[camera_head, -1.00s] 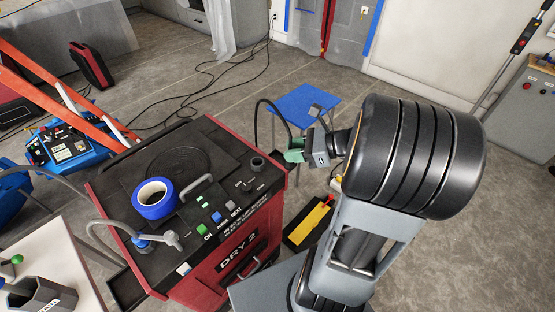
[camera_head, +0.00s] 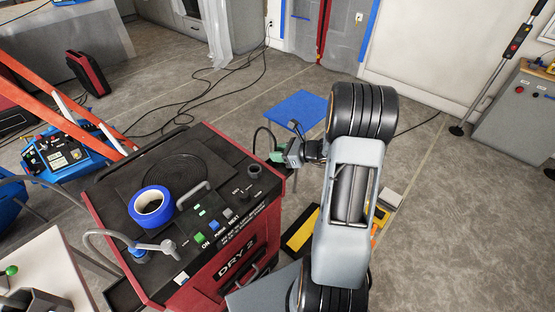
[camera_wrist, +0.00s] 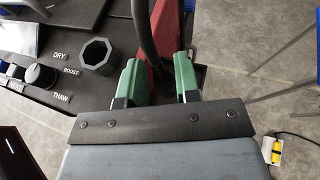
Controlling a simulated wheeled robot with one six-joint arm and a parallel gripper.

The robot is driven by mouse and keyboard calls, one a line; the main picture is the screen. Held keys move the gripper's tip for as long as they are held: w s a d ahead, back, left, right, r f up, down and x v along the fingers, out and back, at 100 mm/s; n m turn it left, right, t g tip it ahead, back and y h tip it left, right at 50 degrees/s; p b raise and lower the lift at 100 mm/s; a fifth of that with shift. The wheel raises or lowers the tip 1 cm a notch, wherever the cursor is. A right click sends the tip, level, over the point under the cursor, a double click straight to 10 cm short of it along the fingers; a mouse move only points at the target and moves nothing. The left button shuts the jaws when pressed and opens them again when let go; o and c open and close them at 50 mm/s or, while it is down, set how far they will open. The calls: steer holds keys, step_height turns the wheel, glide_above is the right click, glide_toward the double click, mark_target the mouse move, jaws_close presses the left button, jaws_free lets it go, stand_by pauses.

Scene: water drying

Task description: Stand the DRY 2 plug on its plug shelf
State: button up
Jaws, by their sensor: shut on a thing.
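The red and black DRY 2 machine (camera_head: 236,262) stands at the middle left in the head view. My gripper (camera_head: 277,156), with green fingers, is just past its far right corner. In the wrist view my gripper (camera_wrist: 160,82) is shut on a dark piece at the end of a thick black cable, taken as the DRY 2 plug (camera_wrist: 161,72). The cable (camera_wrist: 146,32) runs up between the fingers. The plug is mostly hidden by fingers and cable. A dark many-sided hollow cup (camera_wrist: 97,55) sits on the machine top, left of the fingers. I cannot tell which part is the plug shelf.
A blue tape roll (camera_head: 152,206), a handle and buttons are on the machine top. A blue flat panel (camera_head: 298,109) lies beyond my gripper. A yellow and black item (camera_head: 300,232) is on the floor beside the machine. An orange ladder (camera_head: 60,100) stands left.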

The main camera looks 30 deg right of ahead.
steer(key=shift+w+f, duration=0.25)
steer(key=shift+f, duration=0.15)
steer(key=shift+w+f, duration=0.1)
steer(key=shift+f, duration=1.5)
steer(key=shift+f, duration=0.1)
steer(key=shift+f, duration=0.15)
steer(key=o, duration=0.7)
steer(key=shift+c, duration=0.2)
